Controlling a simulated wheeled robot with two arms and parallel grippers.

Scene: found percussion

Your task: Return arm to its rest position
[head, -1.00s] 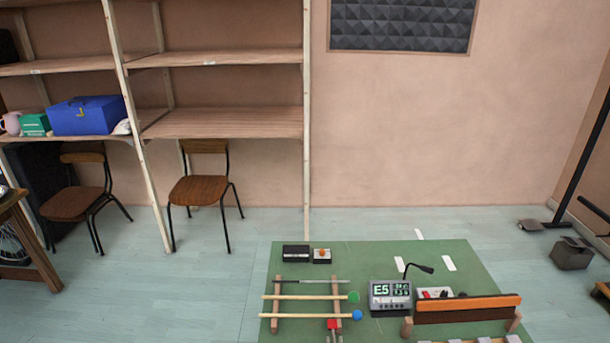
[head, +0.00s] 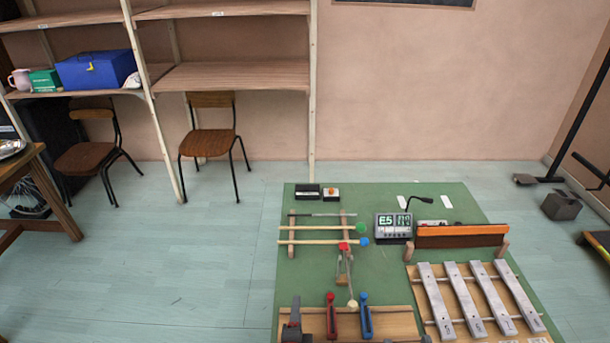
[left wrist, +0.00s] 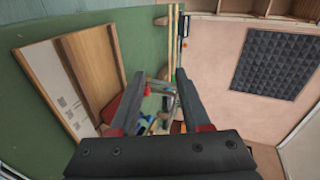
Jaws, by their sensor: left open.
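My left gripper (left wrist: 160,77) shows in the left wrist view as two dark parallel fingers with red parts near their bases. The fingers stand apart. Thin sticks and small red and blue things show beyond and between them, too small to tell whether any is close. I cannot make out my left gripper clearly in the head view. My right gripper is in neither view.
A green mat (head: 350,276) holds mallets (head: 322,228), a display box (head: 393,227), a rail (head: 462,236), several metal bars (head: 466,300), and red (head: 331,318) and blue (head: 365,316) handled tools. Shelves and chairs (head: 208,142) stand behind. The floor left of the mat is clear.

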